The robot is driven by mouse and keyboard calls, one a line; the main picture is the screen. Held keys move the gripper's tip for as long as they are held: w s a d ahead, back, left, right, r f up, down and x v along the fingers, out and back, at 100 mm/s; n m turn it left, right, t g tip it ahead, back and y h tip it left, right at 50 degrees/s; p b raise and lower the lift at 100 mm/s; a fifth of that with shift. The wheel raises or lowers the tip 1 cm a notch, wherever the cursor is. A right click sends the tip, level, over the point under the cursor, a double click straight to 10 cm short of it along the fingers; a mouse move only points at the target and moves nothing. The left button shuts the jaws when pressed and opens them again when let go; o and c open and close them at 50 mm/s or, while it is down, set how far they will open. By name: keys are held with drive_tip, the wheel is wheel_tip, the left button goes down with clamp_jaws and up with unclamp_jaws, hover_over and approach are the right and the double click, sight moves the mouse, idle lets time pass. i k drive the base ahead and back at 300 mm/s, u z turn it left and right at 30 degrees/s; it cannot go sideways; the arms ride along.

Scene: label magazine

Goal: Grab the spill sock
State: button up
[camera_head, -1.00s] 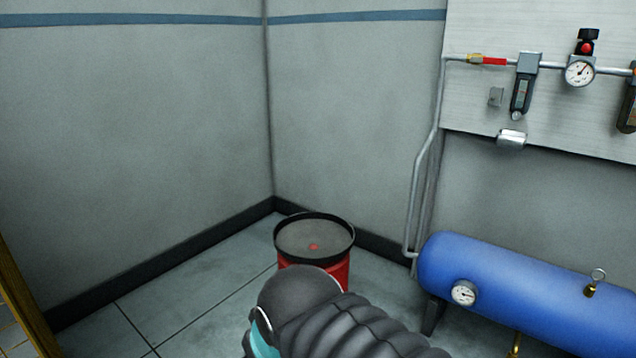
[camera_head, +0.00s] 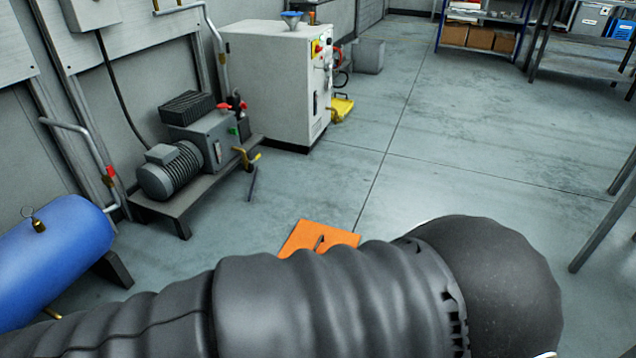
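I cannot make out a spill sock for certain in the head view. My own dark ribbed arm fills the bottom of the picture and hides the floor behind it. My gripper is not in view. A flat orange piece (camera_head: 318,238) with a dark slot or mark lies on the floor just beyond my arm, partly covered by it. A yellow object (camera_head: 342,109) is on the floor at the foot of the white cabinet (camera_head: 275,85); what it is cannot be told.
A blue tank (camera_head: 55,255) stands at the left. A motor and pump unit (camera_head: 190,150) sits on a low stand behind it. Shelving (camera_head: 485,38) is at the back right, and a table leg (camera_head: 605,215) is at the right. The middle floor is clear.

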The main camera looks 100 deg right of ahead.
sight(250, 193)
drive_tip(key=z, duration=2.6)
drive_tip(key=i, duration=1.65)
